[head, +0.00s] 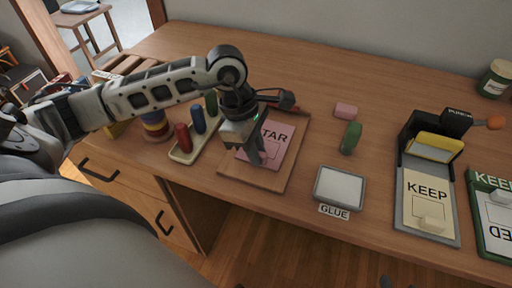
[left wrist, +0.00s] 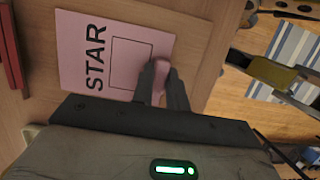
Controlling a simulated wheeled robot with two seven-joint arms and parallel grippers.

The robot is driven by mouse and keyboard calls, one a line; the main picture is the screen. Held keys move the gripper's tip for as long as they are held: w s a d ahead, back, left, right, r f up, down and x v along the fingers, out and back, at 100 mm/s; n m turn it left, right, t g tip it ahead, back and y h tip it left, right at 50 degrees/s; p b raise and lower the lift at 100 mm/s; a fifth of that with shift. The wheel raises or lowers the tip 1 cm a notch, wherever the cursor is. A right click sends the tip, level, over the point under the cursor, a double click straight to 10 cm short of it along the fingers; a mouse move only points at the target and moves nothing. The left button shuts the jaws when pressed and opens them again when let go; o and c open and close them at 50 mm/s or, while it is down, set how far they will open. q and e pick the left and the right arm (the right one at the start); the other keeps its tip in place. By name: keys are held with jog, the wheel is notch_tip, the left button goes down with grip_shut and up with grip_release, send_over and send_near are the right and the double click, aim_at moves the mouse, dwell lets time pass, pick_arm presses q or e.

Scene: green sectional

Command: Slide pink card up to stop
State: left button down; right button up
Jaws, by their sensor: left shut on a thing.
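The pink card (head: 279,139) lies on a wooden board (head: 272,182) on the desk. It reads STAR and has an outlined square, also seen in the left wrist view (left wrist: 75,58). My left gripper (head: 255,156) is over the card's lower part. In the left wrist view, its fingers (left wrist: 162,82) are shut on a small pink knob (left wrist: 161,68) at the card's lower edge. A dark red strip (left wrist: 13,48) lies beyond the card's top edge, with bare wood between them. In the head view, my gripper hides part of the card.
A rack with coloured pegs (head: 184,154) stands left of the board. A punch with a KEEP card (head: 427,200) stands farther right.

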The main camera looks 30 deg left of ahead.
aim_at(268, 145)
pick_arm(q)
jog(key=shift+w+a+b, duration=0.2)
jog(key=shift+w+b, duration=0.2)
jog(key=shift+w, duration=0.4)
jog(key=shift+w+a, duration=0.15)
jog(key=shift+w, duration=0.5)
jog(key=shift+w+b, duration=0.1)
jog(key=shift+b, duration=0.2)
jog(key=shift+w+a+b, duration=0.25)
jog(key=shift+w+b, duration=0.05)
jog(key=shift+w, duration=0.6)
jog(key=c, duration=1.3)
grip_release()
